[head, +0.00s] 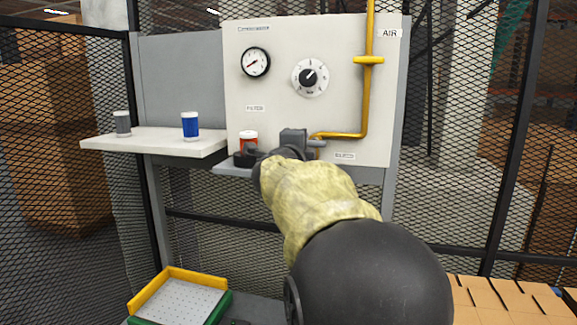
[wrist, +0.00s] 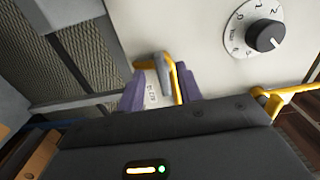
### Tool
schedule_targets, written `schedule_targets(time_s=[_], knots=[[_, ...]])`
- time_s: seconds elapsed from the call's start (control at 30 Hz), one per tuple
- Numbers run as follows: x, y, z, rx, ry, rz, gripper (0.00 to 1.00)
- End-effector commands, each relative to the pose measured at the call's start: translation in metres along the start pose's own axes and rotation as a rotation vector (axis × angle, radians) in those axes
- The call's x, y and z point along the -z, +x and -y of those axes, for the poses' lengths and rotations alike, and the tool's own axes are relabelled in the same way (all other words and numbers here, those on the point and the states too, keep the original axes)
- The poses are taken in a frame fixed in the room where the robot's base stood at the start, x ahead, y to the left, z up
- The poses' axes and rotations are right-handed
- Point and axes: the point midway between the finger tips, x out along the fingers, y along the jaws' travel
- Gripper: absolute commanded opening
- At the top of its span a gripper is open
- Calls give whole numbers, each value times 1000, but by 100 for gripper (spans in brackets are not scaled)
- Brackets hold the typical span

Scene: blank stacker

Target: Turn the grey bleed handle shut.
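The grey bleed handle (wrist: 171,76) shows in the wrist view as a short grey bar against a yellow pipe end, low on the pale panel. My gripper (wrist: 160,92) has two purple fingers spread apart in that view. The handle lies in the picture between them, nearer the right finger; I cannot tell whether they touch. The bleed label (head: 345,156) shows just right of my wrist, at the panel's lower edge.
The panel carries a gauge (head: 255,62), a dial (head: 310,77) and a yellow air pipe (head: 367,90). A red-and-white filter cup (head: 248,140) stands close left of my wrist. A side shelf (head: 155,145) holds a blue cup (head: 190,125) and a grey cup (head: 122,122). A yellow-and-green tray (head: 180,297) lies below.

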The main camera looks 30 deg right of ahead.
Motion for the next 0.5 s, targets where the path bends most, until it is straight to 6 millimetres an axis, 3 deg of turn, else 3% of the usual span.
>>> schedule_targets(time_s=[0.5], knots=[[-1,-104,-2,2,0,4,35]])
